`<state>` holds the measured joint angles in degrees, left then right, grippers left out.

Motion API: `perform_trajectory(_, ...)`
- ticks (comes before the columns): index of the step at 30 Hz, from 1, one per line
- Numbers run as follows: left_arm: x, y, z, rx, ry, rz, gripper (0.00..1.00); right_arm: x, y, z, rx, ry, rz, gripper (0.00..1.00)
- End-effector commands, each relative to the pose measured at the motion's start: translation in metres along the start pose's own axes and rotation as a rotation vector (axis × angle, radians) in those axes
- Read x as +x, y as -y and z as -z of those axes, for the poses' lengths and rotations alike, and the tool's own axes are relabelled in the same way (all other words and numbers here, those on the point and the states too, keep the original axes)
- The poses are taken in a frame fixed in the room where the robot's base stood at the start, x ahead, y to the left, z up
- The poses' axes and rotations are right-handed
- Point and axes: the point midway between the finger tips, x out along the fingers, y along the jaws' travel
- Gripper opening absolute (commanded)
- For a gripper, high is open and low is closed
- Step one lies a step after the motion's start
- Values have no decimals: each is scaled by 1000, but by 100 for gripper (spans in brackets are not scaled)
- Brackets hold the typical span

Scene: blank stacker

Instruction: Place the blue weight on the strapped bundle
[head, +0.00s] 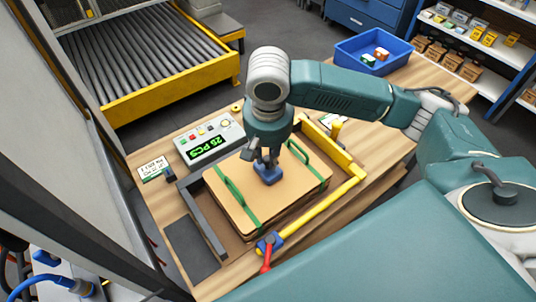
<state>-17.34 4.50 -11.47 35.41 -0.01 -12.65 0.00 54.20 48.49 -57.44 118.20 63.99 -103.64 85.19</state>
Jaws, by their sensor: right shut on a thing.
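The strapped bundle (237,204) is a flat stack of tan sheets with two green straps. It lies in a frame on the wooden table, with a dark bar on its left and yellow bars on its right and front. The blue weight (268,176) is at the middle of the bundle's top, between the straps. My right gripper (266,161) points down and is shut on the weight. I cannot tell whether the weight touches the bundle. The fingers are partly hidden by the wrist. My left gripper is not in view.
A counter box (209,142) reading "25 PCS" stands behind the bundle. A red-handled clamp (267,255) sits at the front. A blue bin (373,51) with small boxes stands at the back right. A roller conveyor (145,60) is at the back left. A dark pad (191,248) lies front left.

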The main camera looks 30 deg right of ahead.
Motion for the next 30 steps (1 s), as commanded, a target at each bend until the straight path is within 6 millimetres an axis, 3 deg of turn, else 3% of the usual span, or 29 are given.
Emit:
perform_trajectory(1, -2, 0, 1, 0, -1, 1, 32, 0, 0, 0, 1, -1, 2, 0)
perform_trajectory(2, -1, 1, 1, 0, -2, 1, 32, 1, 0, 0, 0, 1, -1, 25)
perform_trajectory(4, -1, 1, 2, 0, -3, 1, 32, 1, 0, 0, 0, 1, 0, 39)
perform_trajectory(14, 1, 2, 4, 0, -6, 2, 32, 0, 0, 0, 0, 0, 0, 40)
perform_trajectory(17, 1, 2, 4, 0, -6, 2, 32, -8, 1, 1, -1, -2, 1, 40)
perform_trajectory(30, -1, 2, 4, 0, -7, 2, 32, -100, 0, 2, 0, -5, 0, 40)
